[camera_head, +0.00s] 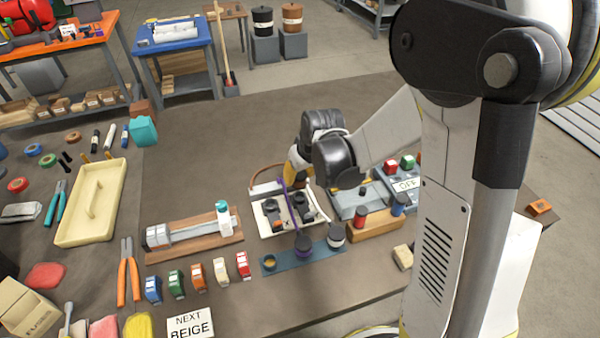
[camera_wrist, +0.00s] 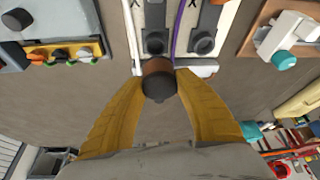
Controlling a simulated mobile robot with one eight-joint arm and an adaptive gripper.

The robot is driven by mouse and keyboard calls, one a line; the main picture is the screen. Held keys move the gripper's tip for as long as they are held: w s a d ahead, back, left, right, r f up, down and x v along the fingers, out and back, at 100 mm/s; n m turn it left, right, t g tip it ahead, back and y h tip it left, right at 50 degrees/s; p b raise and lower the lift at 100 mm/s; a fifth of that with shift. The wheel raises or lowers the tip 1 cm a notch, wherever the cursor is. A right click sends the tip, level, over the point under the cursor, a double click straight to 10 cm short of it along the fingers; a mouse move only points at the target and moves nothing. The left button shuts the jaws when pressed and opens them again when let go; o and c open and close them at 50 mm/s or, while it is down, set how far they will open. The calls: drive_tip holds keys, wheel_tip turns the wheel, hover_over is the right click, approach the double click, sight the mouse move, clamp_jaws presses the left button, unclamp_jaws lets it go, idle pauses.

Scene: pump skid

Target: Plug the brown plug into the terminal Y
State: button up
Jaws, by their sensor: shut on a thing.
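My gripper (camera_wrist: 160,82) has yellow fingers shut on the brown plug (camera_wrist: 157,70), which has a dark cap facing the wrist camera. In the head view the fingertips and plug are largely hidden behind my wrist. A brown cable (camera_head: 262,174) arcs toward my gripper. Two dark terminals, one on the left (camera_wrist: 154,25) and one on the right (camera_wrist: 208,25) in the wrist view, stand side by side on the white panel (camera_head: 262,229). Their small letters are too unclear to read surely. The plug appears by the panel edge below the left terminal; contact cannot be told.
A purple cable (camera_head: 291,200) crosses the panel. A wood-based fixture (camera_head: 213,242) stands left.

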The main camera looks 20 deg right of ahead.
sight(299, 188)
drive_tip(key=shift+f+b, duration=0.5)
drive_tip(key=shift+f, duration=0.55)
drive_tip(key=shift+f+b, duration=1.7)
drive_tip(key=shift+b, duration=0.1)
idle(0.5)
drive_tip(key=o, duration=1.3)
drive_tip(key=shift+r, duration=0.15)
drive_tip(key=v, duration=1.2)
